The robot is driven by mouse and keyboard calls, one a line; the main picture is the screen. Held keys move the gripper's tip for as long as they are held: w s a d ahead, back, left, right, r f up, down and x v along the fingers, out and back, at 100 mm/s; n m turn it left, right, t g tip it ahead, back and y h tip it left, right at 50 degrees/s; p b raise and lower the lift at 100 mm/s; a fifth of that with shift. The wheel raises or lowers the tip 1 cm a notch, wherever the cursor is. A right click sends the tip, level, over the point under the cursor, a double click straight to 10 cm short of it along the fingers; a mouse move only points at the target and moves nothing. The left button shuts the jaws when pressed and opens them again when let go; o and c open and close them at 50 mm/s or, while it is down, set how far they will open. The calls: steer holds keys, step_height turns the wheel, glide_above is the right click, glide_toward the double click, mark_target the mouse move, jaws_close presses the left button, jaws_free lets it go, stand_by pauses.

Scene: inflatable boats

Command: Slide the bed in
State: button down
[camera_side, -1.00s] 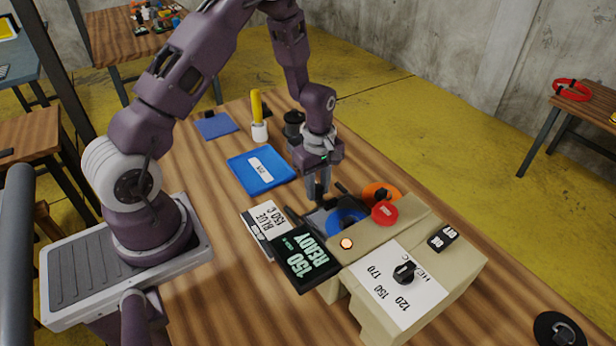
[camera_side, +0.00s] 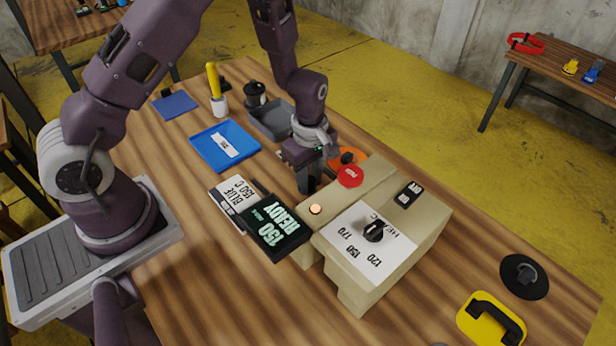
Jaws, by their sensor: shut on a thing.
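My gripper (camera_side: 309,186) points down at the near-left side of the beige press (camera_side: 428,225), close against it. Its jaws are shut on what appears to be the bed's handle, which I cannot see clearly. The bed is almost wholly hidden behind my gripper, the press and the display. The black display (camera_side: 272,227) reads 150 READY. The dial (camera_side: 374,232) stands on the white heat scale, and a small lamp (camera_side: 315,209) glows. A card (camera_side: 234,195) reads BLUE 150 C.
A blue tray (camera_side: 225,146), grey tray (camera_side: 270,122), and yellow-handled brush (camera_side: 214,83) stand farther back. A black disc (camera_side: 524,276) and yellow handled plate (camera_side: 491,322) lie at front right.

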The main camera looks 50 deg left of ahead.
steer(key=c, duration=1.2)
jaws_free()
steer(key=shift+d, duration=0.35)
steer(key=shift+o, duration=0.3)
steer(key=shift+a, duration=0.1)
step_height(320, 180, up, 7)
steer(key=shift+r, duration=0.1)
